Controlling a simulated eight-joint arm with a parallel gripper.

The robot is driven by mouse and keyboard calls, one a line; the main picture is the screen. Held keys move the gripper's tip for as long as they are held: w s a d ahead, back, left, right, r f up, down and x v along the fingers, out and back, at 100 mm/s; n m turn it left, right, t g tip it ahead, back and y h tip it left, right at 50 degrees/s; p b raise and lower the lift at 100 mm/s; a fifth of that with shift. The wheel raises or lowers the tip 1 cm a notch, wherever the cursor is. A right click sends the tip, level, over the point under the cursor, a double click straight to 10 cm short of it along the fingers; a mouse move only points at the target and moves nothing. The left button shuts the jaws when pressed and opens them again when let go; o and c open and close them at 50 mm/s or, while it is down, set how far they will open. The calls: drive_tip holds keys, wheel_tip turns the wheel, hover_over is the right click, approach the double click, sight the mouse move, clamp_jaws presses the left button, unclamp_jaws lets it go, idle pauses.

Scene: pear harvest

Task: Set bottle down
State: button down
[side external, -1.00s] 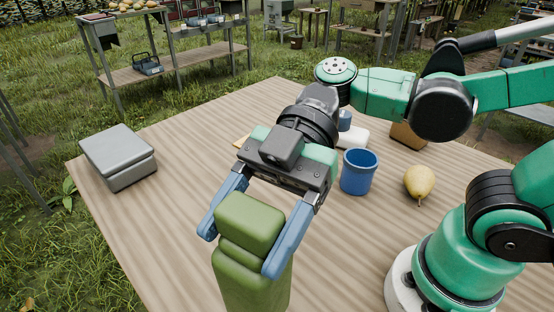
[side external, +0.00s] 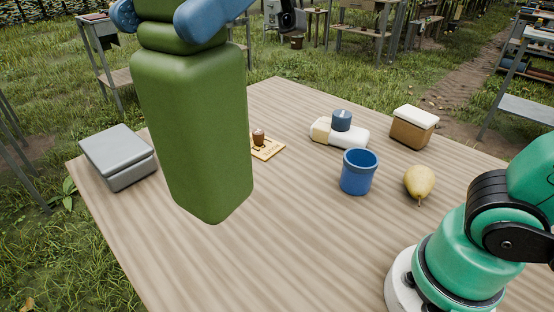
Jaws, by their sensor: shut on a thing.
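The green bottle (side external: 195,125) is large in the side view, upper left of the middle. It hangs upright or nearly so, and its whole base shows in front of the table top. My gripper (side external: 165,22) is at the top edge of the picture, mostly cut off. Its blue fingers are shut on the bottle's neck, just under the cap. The table (side external: 300,230) is light striped wood. The bottle appears clear of it, though the exact height cannot be told.
A grey box (side external: 118,157) stands at the table's left. A small board (side external: 268,151) with a brown item, a white-and-tan item (side external: 345,134) with a dark blue cup, and a brown box (side external: 414,127) are at the back. A blue cup (side external: 359,175) and pear (side external: 419,183) are right. The front is clear.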

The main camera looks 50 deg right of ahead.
drive_tip(key=w+d+f+m+t, duration=0.1)
drive_tip(key=w+d, duration=0.3)
drive_tip(key=w, duration=0.6)
drive_tip(key=w+d+f+m+t, duration=0.1)
drive_tip(key=w+d, duration=0.3)
drive_tip(key=w, duration=0.7)
wheel_tip(320, 180, down, 20)
drive_tip(key=shift+s+a, duration=0.15)
drive_tip(key=shift+f, duration=0.1)
drive_tip(key=shift+f, duration=0.15)
drive_tip(key=shift+c, duration=0.2)
unclamp_jaws()
